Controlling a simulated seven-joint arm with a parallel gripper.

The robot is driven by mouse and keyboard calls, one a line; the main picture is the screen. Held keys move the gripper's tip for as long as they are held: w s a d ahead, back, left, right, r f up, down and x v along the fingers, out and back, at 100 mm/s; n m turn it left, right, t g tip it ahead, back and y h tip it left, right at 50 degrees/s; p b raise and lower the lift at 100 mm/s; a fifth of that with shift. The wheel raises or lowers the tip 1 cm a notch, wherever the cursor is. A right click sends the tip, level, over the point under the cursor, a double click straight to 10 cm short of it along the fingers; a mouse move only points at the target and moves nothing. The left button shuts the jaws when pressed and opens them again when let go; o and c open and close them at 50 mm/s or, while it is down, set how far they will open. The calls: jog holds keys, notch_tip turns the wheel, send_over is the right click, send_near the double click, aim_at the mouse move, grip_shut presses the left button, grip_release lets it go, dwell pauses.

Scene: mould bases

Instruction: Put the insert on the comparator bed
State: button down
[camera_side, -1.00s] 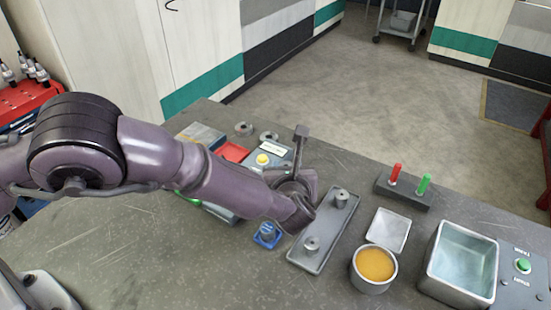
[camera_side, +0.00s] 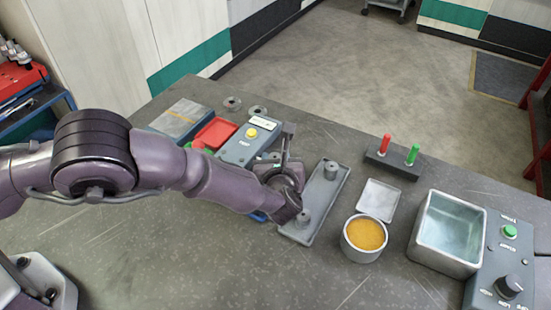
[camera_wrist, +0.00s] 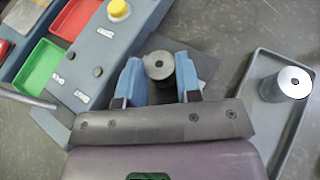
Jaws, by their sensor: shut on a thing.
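The insert (camera_wrist: 158,66) is a short grey cylinder with a hole in its top. My gripper (camera_wrist: 159,84) is shut on it in the wrist view, one finger on each side. The comparator (camera_side: 250,143) is a blue-grey box with a yellow button, up-left of my gripper. A dark plate (camera_wrist: 206,67), possibly its bed, lies beside the insert.
A grey tray (camera_side: 316,205) with two similar cylinders stands just right of my gripper. Red (camera_side: 215,132) and green (camera_wrist: 40,65) bins adjoin the comparator. A pot of orange liquid (camera_side: 365,236), a metal basin (camera_side: 450,228) and a peg stand (camera_side: 392,164) stand farther right.

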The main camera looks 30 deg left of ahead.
jog(key=c, duration=0.7)
grip_release()
jog(key=v, duration=1.3)
